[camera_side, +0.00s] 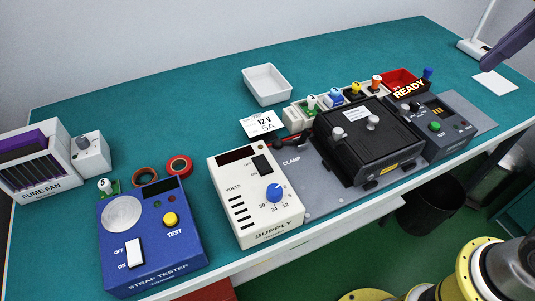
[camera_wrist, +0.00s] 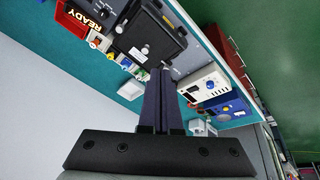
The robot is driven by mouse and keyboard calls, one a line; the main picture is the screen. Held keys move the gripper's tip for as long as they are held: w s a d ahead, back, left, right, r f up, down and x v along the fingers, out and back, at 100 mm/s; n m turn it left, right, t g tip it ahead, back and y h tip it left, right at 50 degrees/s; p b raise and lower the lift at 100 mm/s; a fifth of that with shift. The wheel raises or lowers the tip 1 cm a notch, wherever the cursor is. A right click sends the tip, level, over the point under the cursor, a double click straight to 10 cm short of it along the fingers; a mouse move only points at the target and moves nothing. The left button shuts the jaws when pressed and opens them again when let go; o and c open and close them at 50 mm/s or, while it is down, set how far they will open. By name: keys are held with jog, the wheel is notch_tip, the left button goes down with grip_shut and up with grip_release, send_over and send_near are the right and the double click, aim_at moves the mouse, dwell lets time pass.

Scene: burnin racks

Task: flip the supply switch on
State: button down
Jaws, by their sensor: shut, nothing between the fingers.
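The supply (camera_side: 256,222) is a cream box on the near side of the table. It has a dark blank display (camera_side: 235,155), a black switch (camera_side: 262,165) and a blue volts knob (camera_side: 274,193). The switch's position is too small to tell. The supply also shows in the wrist view (camera_wrist: 211,82), beyond and right of my fingers. My gripper (camera_wrist: 161,72) is shut and empty there, its dark fingers together. Dark purple fingers, which look like mine, show at the top right of the side view (camera_side: 510,48), high and far from the supply.
A blue strap tester (camera_side: 150,250) stands left of the supply. A black clamp box (camera_side: 365,140) and a grey READY unit (camera_side: 437,125) stand right. A white tray (camera_side: 266,85), a 12 V 5A card (camera_side: 262,124) and several coloured plugs lie behind. The teal table (camera_side: 180,110) is clear at the back.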

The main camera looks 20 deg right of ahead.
jog(key=w+a+r+n+g, duration=0.2)
jog(key=w+a+r+n, duration=0.15)
jog(key=w+a, duration=0.35)
jog(key=n+g, duration=0.3)
jog(key=n, duration=0.4)
send_over(265, 168)
jog(key=w, duration=0.2)
notch_tip(265, 168, down, 15)
jog(key=shift+r+h, duration=0.15)
jog(key=shift+h, duration=0.25)
jog(key=f, duration=0.4)
jog(key=s+f, duration=0.1)
jog(key=f, duration=0.9)
jog(key=shift+s, duration=0.35)
